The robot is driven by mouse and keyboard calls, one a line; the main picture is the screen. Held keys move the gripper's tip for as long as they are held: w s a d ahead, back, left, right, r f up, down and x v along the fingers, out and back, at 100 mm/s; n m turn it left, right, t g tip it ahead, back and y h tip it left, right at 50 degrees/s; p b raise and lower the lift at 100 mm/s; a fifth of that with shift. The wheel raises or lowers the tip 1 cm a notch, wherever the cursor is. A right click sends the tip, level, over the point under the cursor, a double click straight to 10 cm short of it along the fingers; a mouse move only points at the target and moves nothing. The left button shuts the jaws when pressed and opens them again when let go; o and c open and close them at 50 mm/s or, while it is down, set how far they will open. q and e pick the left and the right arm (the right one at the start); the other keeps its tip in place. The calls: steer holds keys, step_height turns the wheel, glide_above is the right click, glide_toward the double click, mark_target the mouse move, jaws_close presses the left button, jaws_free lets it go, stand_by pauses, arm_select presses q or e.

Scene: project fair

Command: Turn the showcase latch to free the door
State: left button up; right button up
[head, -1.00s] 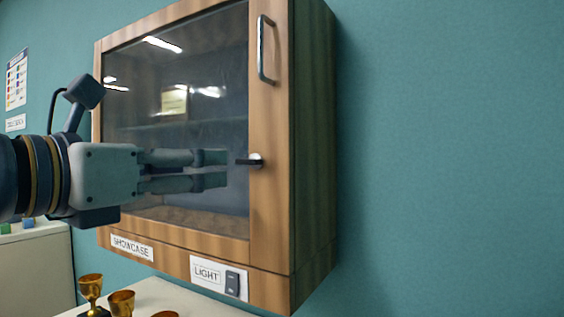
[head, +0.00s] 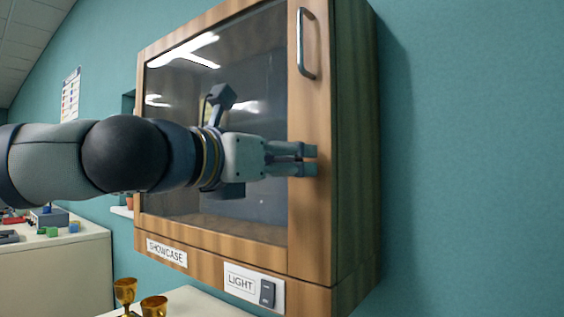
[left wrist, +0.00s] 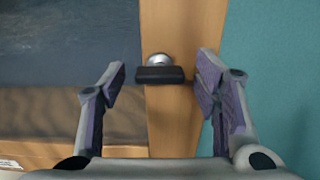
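The showcase (head: 222,262) is a wooden wall cabinet with a glass door and a metal pull handle (head: 302,45); the door is shut. The latch (left wrist: 160,74) is a dark bar on a silver hub, lying level on the wooden door frame in the left wrist view. In the head view my left gripper hides it. My left gripper (head: 312,161) is at the door frame. In the left wrist view its fingers (left wrist: 163,84) are apart, one either side of the latch, with gaps at both ends; neither visibly touches it. My right gripper is not in view.
A light switch (head: 267,293) is on the cabinet's lower rail. Gold cups (head: 124,291) stand on a pale surface below. A counter (head: 60,262) with small coloured blocks is at the left. The wall right of the cabinet is clear.

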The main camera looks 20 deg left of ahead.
arm_select(q)
steer(key=c, duration=1)
steer(key=m+p, duration=0.3)
steer(key=m, duration=0.4)
steer(key=shift+r, duration=0.15)
steer(key=m, duration=0.7)
steer(key=shift+m, duration=1.8)
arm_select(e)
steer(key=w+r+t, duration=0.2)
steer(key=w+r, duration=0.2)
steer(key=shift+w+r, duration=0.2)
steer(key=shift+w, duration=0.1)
arm_select(q)
steer(key=shift+m, duration=0.3)
